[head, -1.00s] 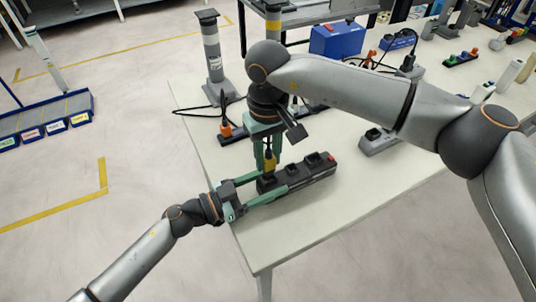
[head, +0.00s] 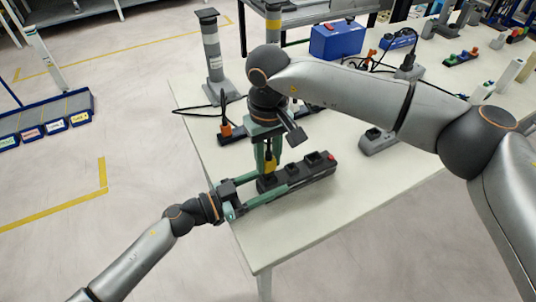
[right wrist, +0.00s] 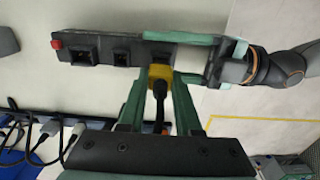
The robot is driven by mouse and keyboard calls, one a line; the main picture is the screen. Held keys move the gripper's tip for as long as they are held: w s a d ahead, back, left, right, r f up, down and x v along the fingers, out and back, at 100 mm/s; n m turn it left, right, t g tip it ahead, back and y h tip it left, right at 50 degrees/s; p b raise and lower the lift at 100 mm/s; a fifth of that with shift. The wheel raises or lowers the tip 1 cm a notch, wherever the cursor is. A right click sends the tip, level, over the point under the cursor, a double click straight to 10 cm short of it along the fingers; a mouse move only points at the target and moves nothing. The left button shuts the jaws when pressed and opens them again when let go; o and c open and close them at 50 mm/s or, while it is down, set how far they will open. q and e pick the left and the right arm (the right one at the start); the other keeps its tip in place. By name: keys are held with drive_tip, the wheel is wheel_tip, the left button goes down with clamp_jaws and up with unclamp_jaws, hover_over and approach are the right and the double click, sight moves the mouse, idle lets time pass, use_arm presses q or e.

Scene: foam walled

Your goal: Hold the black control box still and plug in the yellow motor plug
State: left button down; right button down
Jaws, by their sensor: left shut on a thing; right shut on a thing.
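The black control box (head: 318,169) lies on the table near its front left edge, with sockets on top and a red button at its right end. In the right wrist view the box (right wrist: 97,49) runs across the top. My left gripper (head: 272,193) is shut on its left end. My right gripper (head: 268,160) points down over that end, shut on the yellow motor plug (head: 269,167). In the right wrist view the yellow plug (right wrist: 160,73) sits between the fingers against the box at its end socket. I cannot tell how deep it is in.
A grey socket unit (head: 377,141) stands right of the box. Behind are an orange plug (head: 226,130) on a dark strip, a grey post (head: 212,55) and a blue case (head: 336,41). Cables lie near them. The table front right is clear.

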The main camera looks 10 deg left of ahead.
drive_tip(key=shift+f, duration=1)
drive_tip(key=c, duration=0.5)
unclamp_jaws()
wheel_tip(320, 180, up, 12)
use_arm(q)
drive_tip(key=shift+c, duration=0.2)
unclamp_jaws()
